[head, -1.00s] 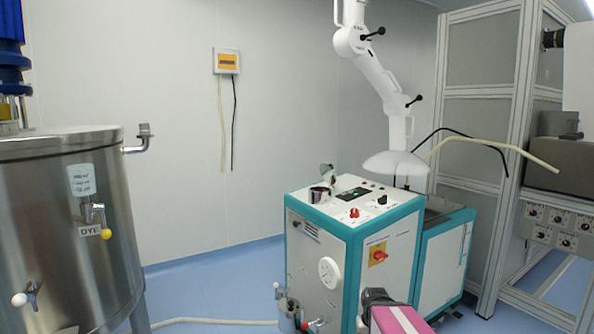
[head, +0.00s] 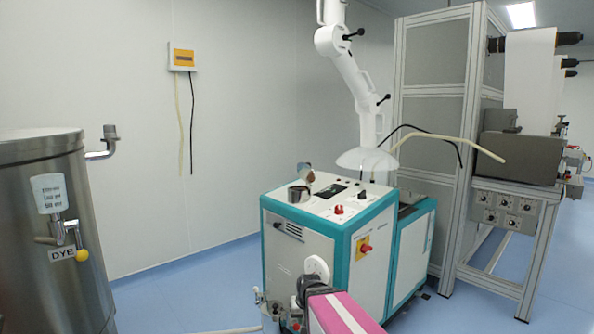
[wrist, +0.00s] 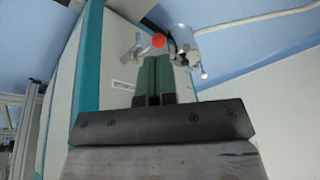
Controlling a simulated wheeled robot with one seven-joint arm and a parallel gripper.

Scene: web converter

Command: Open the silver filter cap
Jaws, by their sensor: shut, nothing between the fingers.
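My gripper (wrist: 155,65) shows in the wrist view with its two green fingers together, shut and empty. Beyond the fingertips is a small silver cylindrical fitting (wrist: 182,40) with metal levers, beside a red knob (wrist: 158,40). I cannot tell whether the fingers touch it. In the head view, silver fittings (head: 265,298) sit low at the machine's front left, partly behind my arm. I cannot tell which silver part is the filter cap.
A steel dye tank (head: 45,240) stands at the left. A white extraction arm (head: 352,80) hangs above. Blue floor (head: 190,290) lies clear between tank and machine.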

